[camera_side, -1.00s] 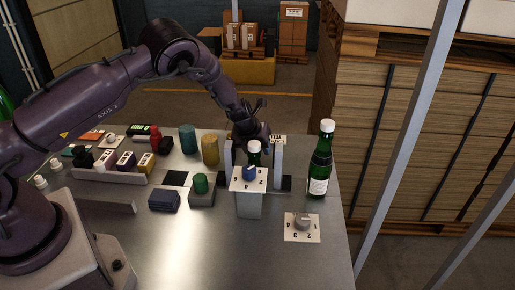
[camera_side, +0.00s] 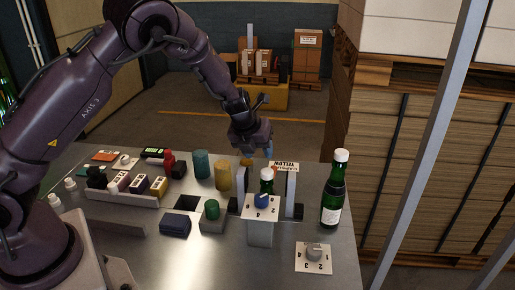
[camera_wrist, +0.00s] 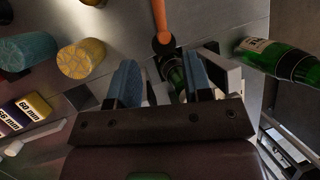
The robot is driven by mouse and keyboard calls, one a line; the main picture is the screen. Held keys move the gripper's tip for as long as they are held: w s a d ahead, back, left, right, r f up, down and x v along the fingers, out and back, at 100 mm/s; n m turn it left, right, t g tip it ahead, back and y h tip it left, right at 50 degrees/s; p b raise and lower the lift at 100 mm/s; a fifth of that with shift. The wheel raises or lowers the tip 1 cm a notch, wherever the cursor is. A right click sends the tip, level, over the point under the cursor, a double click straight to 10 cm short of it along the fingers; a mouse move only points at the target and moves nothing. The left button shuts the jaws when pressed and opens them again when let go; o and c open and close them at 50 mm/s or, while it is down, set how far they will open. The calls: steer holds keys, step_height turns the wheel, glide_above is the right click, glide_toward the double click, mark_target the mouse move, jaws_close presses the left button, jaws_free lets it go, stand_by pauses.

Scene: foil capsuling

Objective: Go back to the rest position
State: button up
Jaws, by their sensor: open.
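My gripper (camera_side: 257,155) is above the back part of the metal table, over the capsuling station, apart from the things below it. In the wrist view its two blue-padded fingers (camera_wrist: 163,88) are spread with nothing held between them. A green bottle with a white cap (camera_side: 267,183) stands in the station between two grey uprights, behind a white panel with a blue knob (camera_side: 261,201). In the wrist view this bottle is partly hidden by the fingers.
A second green bottle (camera_side: 333,190) stands at the right. A yellow cylinder (camera_side: 222,175) and a teal cylinder (camera_side: 201,164) stand left of the station. Marked blocks (camera_side: 138,183) sit in a rack at left. The air above the table is clear.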

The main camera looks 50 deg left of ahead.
steer(key=shift+s+r, duration=0.15)
steer(key=shift+r, duration=0.15)
steer(key=s+d+r+m+h, duration=0.2)
steer(key=s+d+r+m, duration=0.2)
steer(key=s+r+m, duration=0.45)
steer(key=s+d+r+m+h, duration=0.2)
steer(key=s+d+r+m, duration=0.25)
steer(key=r+m, duration=0.7)
steer(key=s+m+y, duration=0.3)
steer(key=s+m, duration=1.3)
steer(key=m, duration=0.7)
steer(key=shift+a+r+m+t, duration=0.3)
steer(key=shift+a+r, duration=0.05)
steer(key=shift+r, duration=0.1)
